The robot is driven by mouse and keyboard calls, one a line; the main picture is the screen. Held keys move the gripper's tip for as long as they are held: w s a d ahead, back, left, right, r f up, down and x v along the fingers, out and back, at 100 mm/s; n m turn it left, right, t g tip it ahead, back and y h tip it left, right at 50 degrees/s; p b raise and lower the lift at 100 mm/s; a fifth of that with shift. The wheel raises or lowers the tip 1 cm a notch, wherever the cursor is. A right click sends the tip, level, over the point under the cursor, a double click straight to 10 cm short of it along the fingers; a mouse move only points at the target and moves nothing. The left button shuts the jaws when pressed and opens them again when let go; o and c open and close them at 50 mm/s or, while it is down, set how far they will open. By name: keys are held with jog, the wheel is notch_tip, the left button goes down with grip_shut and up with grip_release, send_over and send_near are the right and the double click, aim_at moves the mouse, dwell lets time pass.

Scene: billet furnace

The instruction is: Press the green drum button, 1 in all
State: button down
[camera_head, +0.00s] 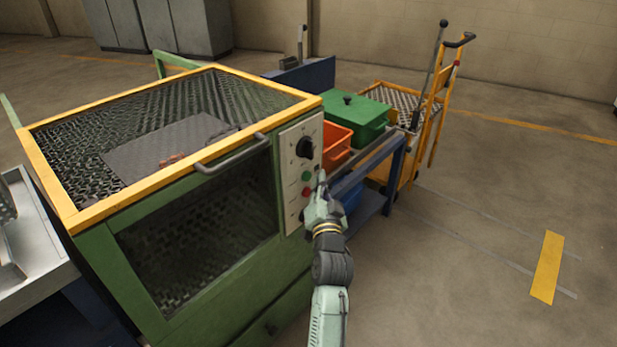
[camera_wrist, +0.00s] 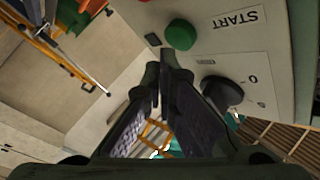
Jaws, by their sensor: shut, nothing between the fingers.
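The green button (camera_head: 306,177) is on the pale control panel (camera_head: 291,160) at the right end of the green machine's front. In the wrist view the green button (camera_wrist: 181,34) is round, beside a START label (camera_wrist: 236,20). My gripper (camera_head: 321,178) is shut and empty, in front of the panel's right edge. In the wrist view the fingertips of my gripper (camera_wrist: 158,52) appear just left of and below the button, with a small gap in the picture. I cannot tell the depth between them. The button is not hidden in either view.
A black knob (camera_head: 305,147) is above the green button and a red button (camera_head: 306,191) below it. The machine has a yellow-framed mesh top (camera_head: 40,160) and a grey handle (camera_head: 233,152). A blue bench (camera_head: 398,160) with a green box (camera_head: 357,118) and orange bin (camera_head: 337,142) stands right.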

jog(key=shift+w+a, duration=0.2)
jog(key=shift+a, duration=0.05)
